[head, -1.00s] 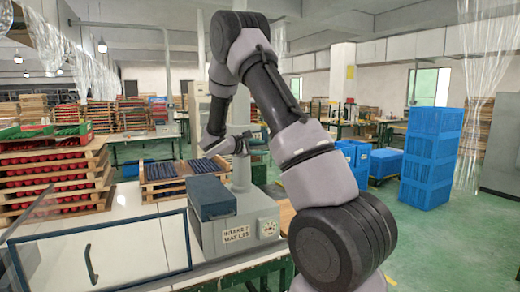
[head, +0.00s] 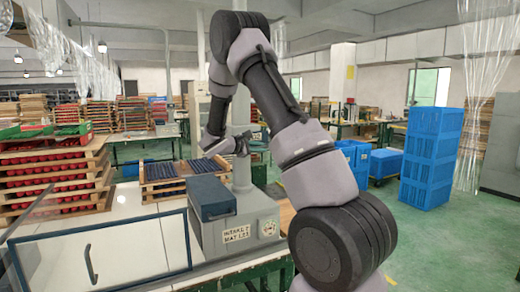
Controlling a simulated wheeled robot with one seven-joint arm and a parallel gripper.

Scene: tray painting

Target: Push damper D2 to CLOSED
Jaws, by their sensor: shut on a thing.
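My gripper (head: 243,144) is at the end of my arm, small and far off, beside the upright grey pipe (head: 241,176) above the grey machine housing. It is shut on a small part at the pipe. That part is mostly hidden by the fingers and wrist, and I cannot read a D2 mark on it. I cannot tell the damper's position from this view. The grey housing (head: 207,241) has a dark blue box-shaped cover (head: 212,191) and a small label plate on its front.
A framed clear panel with a black handle (head: 91,264) is at the front left. Wooden trays with dark blue contents (head: 170,172) stand behind the housing. Stacked trays of red items (head: 45,175) are at the left. Blue crates (head: 431,157) stand on the green floor at right.

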